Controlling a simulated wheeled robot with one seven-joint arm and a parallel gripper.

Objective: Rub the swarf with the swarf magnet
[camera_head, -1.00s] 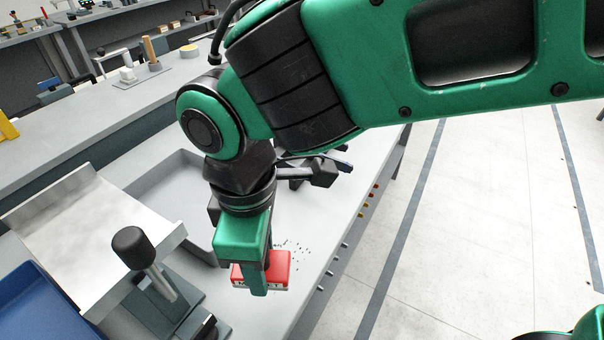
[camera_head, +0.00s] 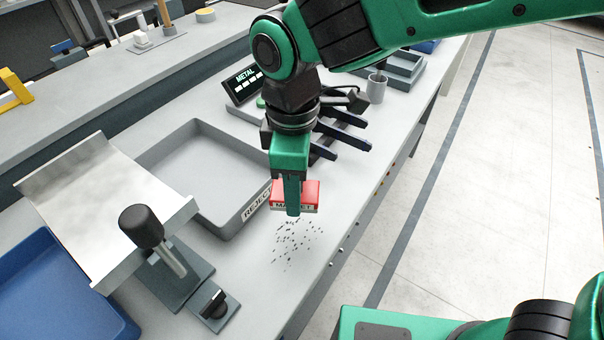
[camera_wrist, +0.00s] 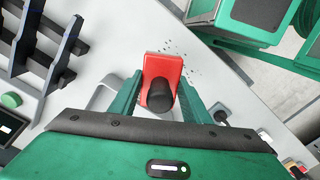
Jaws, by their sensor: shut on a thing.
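The swarf magnet (camera_head: 311,190) is a red block with a pale lower edge lettered MAGNET. My gripper (camera_head: 292,207) is shut on it. In the wrist view the magnet (camera_wrist: 170,72) shows red with a black round knob, between the green fingers of my gripper (camera_wrist: 160,100). The swarf (camera_head: 297,238) is a patch of small dark flecks on the grey bench top, just in front of the magnet. A few flecks of swarf (camera_wrist: 180,46) also show past the magnet in the wrist view. I cannot tell whether the magnet touches the bench.
A grey tray (camera_head: 180,150) labelled REJECT stands left of the magnet. A black-knobbed lever device (camera_head: 155,240), a metal chute (camera_head: 95,200) and a blue tray (camera_head: 50,290) are further left. Dark rack arms (camera_head: 342,132) and a METAL display (camera_head: 245,83) stand behind.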

